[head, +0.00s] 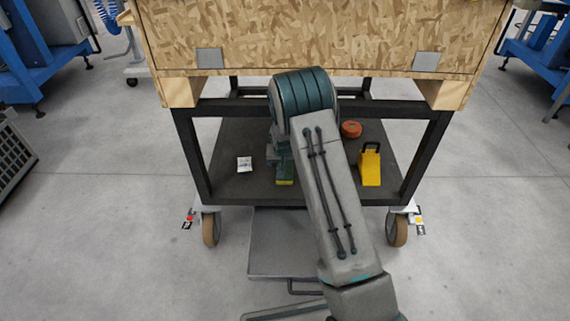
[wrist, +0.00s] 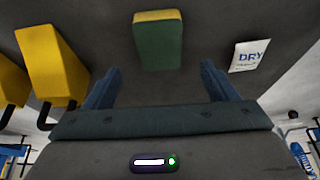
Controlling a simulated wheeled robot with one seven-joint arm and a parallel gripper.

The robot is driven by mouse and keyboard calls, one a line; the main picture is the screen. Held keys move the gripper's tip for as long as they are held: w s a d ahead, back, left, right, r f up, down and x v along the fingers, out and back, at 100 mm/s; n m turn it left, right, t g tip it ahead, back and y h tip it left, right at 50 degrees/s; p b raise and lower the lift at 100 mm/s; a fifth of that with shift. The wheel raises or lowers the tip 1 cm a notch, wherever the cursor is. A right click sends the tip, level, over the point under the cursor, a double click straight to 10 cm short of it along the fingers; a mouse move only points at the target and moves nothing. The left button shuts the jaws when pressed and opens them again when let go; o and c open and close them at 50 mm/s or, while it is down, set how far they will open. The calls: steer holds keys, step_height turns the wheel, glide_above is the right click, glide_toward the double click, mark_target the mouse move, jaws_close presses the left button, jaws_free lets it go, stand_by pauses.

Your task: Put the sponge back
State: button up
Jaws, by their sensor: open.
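The sponge (head: 285,181), green with a yellow layer, lies on the dark lower shelf (head: 228,188) of the cart, near its front edge. In the wrist view the sponge (wrist: 158,42) sits beyond and between my open fingers, with no finger touching it. My gripper (wrist: 160,78) is open and empty. In the head view my gripper (head: 279,155) is just behind the sponge and partly hidden by my arm. I cannot tell its exact height above the shelf.
A white "DRY" packet (head: 244,164) lies left of the sponge. A yellow block-like object with a black handle (head: 370,166) and an orange-red round object (head: 351,129) are on the right. A wooden crate (head: 320,40) overhangs the shelf, and black posts (head: 424,160) bound it.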

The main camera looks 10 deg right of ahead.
steer(key=s+r+g+p, duration=0.1)
steer(key=s+r+g, duration=0.1)
steer(key=s+r, duration=1.65)
steer(key=s+r+n, duration=0.1)
steer(key=s+r, duration=0.3)
steer(key=s, duration=0.6)
steer(key=s+r+n+g, duration=0.1)
steer(key=s+r, duration=0.2)
steer(key=s, duration=0.7)
steer(key=shift+s+d+r+y, duration=0.15)
steer(key=shift+d+r+y, duration=0.2)
steer(key=shift+y, duration=0.05)
